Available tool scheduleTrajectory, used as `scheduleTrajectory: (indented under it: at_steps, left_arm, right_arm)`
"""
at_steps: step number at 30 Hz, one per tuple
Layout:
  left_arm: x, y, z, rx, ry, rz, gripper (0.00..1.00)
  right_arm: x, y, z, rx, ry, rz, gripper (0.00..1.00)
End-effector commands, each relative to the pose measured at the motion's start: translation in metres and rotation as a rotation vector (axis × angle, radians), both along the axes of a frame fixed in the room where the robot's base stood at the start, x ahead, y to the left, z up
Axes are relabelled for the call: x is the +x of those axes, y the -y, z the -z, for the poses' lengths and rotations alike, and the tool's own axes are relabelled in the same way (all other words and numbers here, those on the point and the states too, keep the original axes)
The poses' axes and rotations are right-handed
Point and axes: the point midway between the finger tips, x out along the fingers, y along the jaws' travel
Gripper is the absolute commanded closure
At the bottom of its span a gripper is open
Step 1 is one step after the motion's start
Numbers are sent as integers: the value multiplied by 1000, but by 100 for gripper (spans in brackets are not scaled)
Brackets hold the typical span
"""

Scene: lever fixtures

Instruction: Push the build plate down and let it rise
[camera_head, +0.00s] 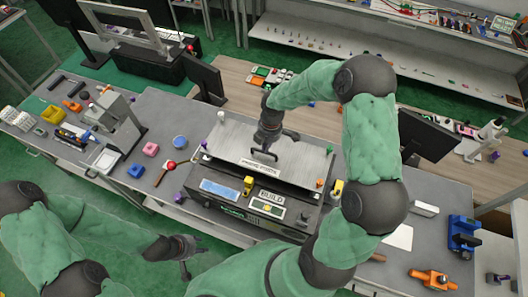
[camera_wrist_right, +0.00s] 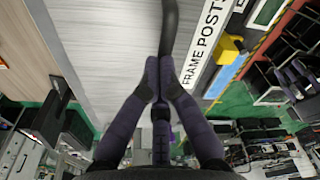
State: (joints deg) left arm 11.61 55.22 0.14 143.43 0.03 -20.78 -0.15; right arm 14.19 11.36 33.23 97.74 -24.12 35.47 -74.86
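The light grey build plate (camera_head: 222,135) lies over a dark machine (camera_head: 228,213) on the middle workbench, with a white label strip on its front part. A dark curved handle (camera_wrist_right: 169,22) rises over the plate in the right wrist view. My right gripper (camera_head: 265,152) is over the front middle of the plate. In the right wrist view its two fingertips (camera_wrist_right: 160,66) come together on the handle's end, with the bar between them. The gap between plate and machine is hard to judge. My left gripper (camera_head: 184,262) hangs low in front of the bench, away from the plate; its finger opening is unclear.
The machine's front has a blue panel (camera_head: 220,190), a BUILD label (camera_head: 270,197) and a yellow block (camera_head: 248,184). An orange fixture (camera_head: 433,279) is at the right.

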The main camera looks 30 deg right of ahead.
Motion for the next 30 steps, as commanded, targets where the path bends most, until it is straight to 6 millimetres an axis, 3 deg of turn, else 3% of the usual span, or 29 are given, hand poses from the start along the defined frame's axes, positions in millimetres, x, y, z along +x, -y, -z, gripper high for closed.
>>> scheduleTrajectory:
  at_steps: [10, 17, 25, 30]
  left_arm:
    - [0, 0, 22, 0, 0, 0, 60]
    - [0, 0, 18, 0, 0, 0, 60]
    - [0, 0, 8, 0, 0, 0, 60]
    - [0, 0, 8, 0, 0, 0, 60]
  right_arm:
    - [-1, 0, 29, 1, -3, 0, 100]
    - [-2, 1, 26, 1, -4, 0, 100]
    - [-6, 27, 15, 0, -3, 2, 100]
    - [-6, 30, 15, 1, -3, -1, 100]
